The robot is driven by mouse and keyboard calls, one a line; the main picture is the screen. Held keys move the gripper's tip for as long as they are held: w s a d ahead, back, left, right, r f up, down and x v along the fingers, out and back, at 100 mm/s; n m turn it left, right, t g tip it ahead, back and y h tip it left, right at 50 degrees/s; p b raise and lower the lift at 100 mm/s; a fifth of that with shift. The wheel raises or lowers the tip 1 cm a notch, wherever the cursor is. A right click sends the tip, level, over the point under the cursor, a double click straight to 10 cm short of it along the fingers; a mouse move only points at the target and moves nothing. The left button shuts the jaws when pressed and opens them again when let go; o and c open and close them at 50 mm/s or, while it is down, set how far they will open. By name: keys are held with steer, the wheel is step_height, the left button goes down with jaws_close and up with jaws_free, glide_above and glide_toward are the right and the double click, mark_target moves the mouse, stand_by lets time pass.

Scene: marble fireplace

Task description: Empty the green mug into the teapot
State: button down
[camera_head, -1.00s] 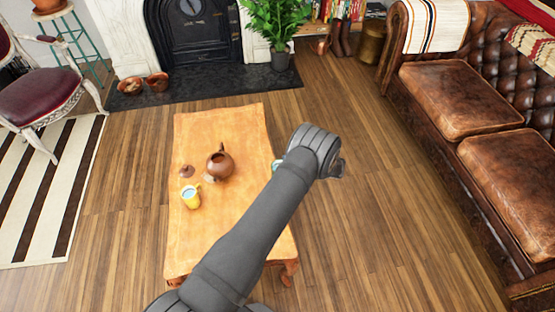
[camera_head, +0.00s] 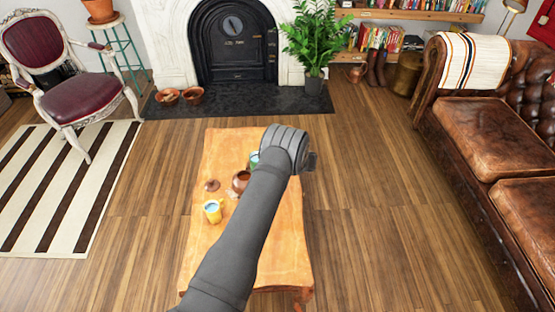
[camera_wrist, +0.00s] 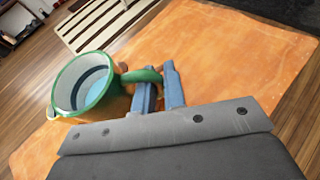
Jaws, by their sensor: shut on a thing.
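The green mug (camera_wrist: 88,88) has a green rim, a paler, orange-toned lower body and pale blue contents visible inside. My gripper (camera_wrist: 158,80) is shut on its green handle, with a blue finger on each side. In the head view the mug (camera_head: 254,158) shows just left of my wrist, over the table's far half; my fingers are hidden there. The brown teapot (camera_head: 240,182) stands on the table just nearer than the mug, partly covered by my arm. I cannot tell the exact gap between them. The teapot does not show clearly in the wrist view.
A brown lid (camera_head: 212,185) and a yellow mug (camera_head: 213,210) with blue contents stand left of the teapot on the wooden table (camera_head: 270,258). The table's far end is clear. A leather sofa (camera_head: 490,130) is at the right, a chair (camera_head: 75,85) at the left.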

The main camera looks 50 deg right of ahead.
steer(key=shift+f, duration=1.4)
steer(key=shift+d+r+g, duration=0.15)
steer(key=shift+r+g, duration=0.15)
steer(key=shift+r, duration=0.1)
steer(key=g, duration=0.1)
steer(key=r+n+g+h, duration=0.1)
steer(key=shift+s+r+g, duration=0.25)
steer(key=shift+g, duration=0.05)
steer(key=shift+r+n+g+h, duration=0.3)
steer(key=shift+n+g+h, duration=0.1)
steer(key=shift+g+h, duration=0.4)
steer(key=shift+f+g, duration=0.35)
steer(key=shift+g, duration=0.15)
steer(key=shift+w+f, duration=0.1)
steer(key=shift+f, duration=0.4)
steer(key=shift+w+r+n+g+h, duration=0.2)
steer(key=shift+n+g+h, duration=0.15)
steer(key=shift+g, duration=0.25)
steer(key=shift+w+a+f+g+h, duration=0.3)
steer(key=shift+a+f+g+h, duration=0.1)
steer(key=shift+f+g+h, duration=0.35)
steer(key=shift+w+a+r+n+g, duration=0.15)
steer(key=shift+w+r+n+g, duration=0.1)
steer(key=shift+r+n+g, duration=0.3)
